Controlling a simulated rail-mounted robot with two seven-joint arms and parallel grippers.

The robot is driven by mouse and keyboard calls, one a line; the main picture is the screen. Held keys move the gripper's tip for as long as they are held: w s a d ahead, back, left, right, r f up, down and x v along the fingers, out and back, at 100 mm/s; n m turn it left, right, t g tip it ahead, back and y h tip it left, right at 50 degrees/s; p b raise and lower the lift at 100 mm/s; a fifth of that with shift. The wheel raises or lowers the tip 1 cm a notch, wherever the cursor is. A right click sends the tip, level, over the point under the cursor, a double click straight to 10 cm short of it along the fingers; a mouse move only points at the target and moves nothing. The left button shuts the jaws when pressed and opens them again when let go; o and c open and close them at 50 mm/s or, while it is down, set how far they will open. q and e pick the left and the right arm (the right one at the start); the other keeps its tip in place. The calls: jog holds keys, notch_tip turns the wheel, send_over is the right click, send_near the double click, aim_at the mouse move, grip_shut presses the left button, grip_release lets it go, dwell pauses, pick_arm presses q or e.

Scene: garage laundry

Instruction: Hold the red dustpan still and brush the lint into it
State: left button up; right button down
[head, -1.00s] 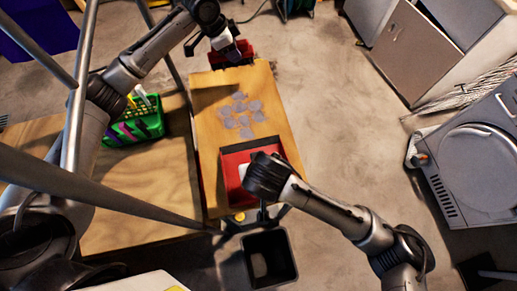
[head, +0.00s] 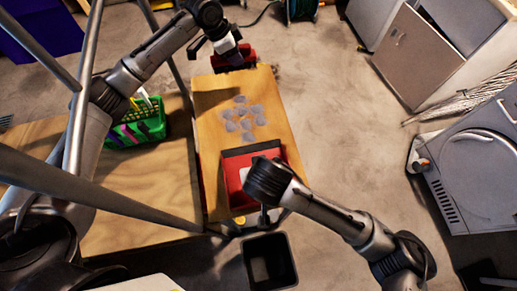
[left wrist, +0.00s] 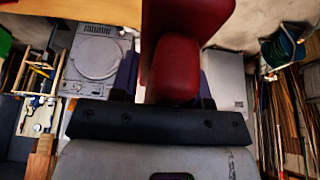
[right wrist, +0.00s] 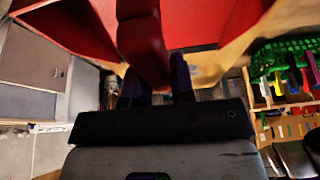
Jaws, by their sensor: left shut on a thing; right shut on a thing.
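Several flat grey lint pieces (head: 243,118) lie spread on the middle of the wooden board top (head: 274,112). The red dustpan (head: 234,180) with a dark front edge lies at the board's near end, its edge towards the lint. My right gripper (right wrist: 157,88) is shut on the dustpan's red handle (right wrist: 142,42); my arm hides this grip in the head view. My left gripper (head: 229,48) is shut on a red brush (head: 238,62) at the board's far end, beyond the lint. The brush (left wrist: 176,65) fills the middle of the left wrist view; its bristles cannot be made out.
A green basket (head: 155,129) with several items stands left of the board on a wooden surface. A black bin (head: 270,262) stands below the board's near end. A grey machine (head: 470,175) and cabinet (head: 420,50) are at right. Concrete floor lies between.

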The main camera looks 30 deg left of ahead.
aim_at(237, 71)
pick_arm(q)
jog(key=shift+f, duration=0.1)
jog(key=shift+s+d+f, duration=0.1)
jog(key=shift+f, duration=1.65)
jog(key=shift+s+d+f, duration=0.1)
jog(key=shift+f, duration=1.6)
jog(key=shift+f, duration=0.95)
jog(key=shift+s+d, duration=7.55)
jog(key=shift+d, duration=0.05)
jog(key=shift+s+d, duration=0.3)
jog(key=shift+s, duration=0.05)
jog(key=shift+c, duration=1.1)
jog(key=shift+w+a, duration=0.15)
jog(key=shift+w+a+r, duration=0.2)
jog(key=shift+w+a, duration=0.35)
grip_shut()
